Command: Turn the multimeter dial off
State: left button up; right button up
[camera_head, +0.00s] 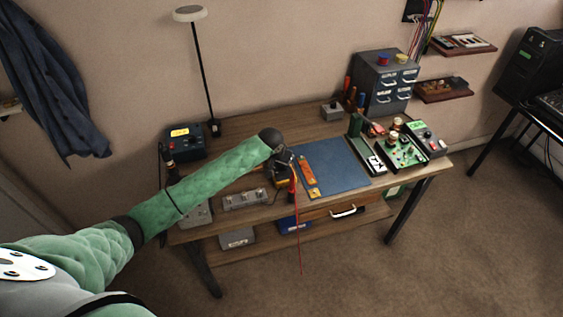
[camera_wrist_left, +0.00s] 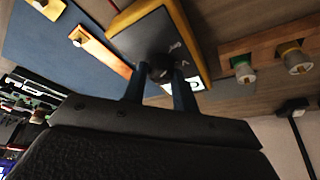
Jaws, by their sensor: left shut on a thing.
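The multimeter (camera_wrist_left: 137,40) is a dark-faced box with a yellow rim, seen at the top middle of the left wrist view. Its dark round dial (camera_wrist_left: 160,66) lies between the two fingers of my left gripper (camera_wrist_left: 158,82), which is shut on it. In the head view my left gripper (camera_head: 284,160) is over the multimeter (camera_head: 281,183), beside the blue mat, and hides most of it. The dial's pointer and most of the markings cannot be made out. My right gripper is not in view.
A blue mat (camera_head: 338,166) with an orange strip (camera_head: 307,175) on its left edge lies beside the multimeter. A grey knob strip (camera_head: 245,200) is to the left. A thin red lead (camera_head: 299,235) hangs over the front edge. A circuit board (camera_head: 405,156) stands at right.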

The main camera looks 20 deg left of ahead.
pick_arm(q)
jog(key=shift+w+a+r, duration=0.1)
jog(key=shift+w+r, duration=0.05)
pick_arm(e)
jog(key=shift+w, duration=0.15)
pick_arm(q)
jog(key=o, duration=0.8)
jog(key=shift+o, duration=0.9)
jog(key=shift+s+r+b, duration=0.25)
jog(key=shift+r+b, duration=0.1)
jog(key=shift+b, duration=0.1)
jog(key=b+v, duration=0.2)
jog(key=v, duration=0.4)
jog(key=shift+r, duration=0.35)
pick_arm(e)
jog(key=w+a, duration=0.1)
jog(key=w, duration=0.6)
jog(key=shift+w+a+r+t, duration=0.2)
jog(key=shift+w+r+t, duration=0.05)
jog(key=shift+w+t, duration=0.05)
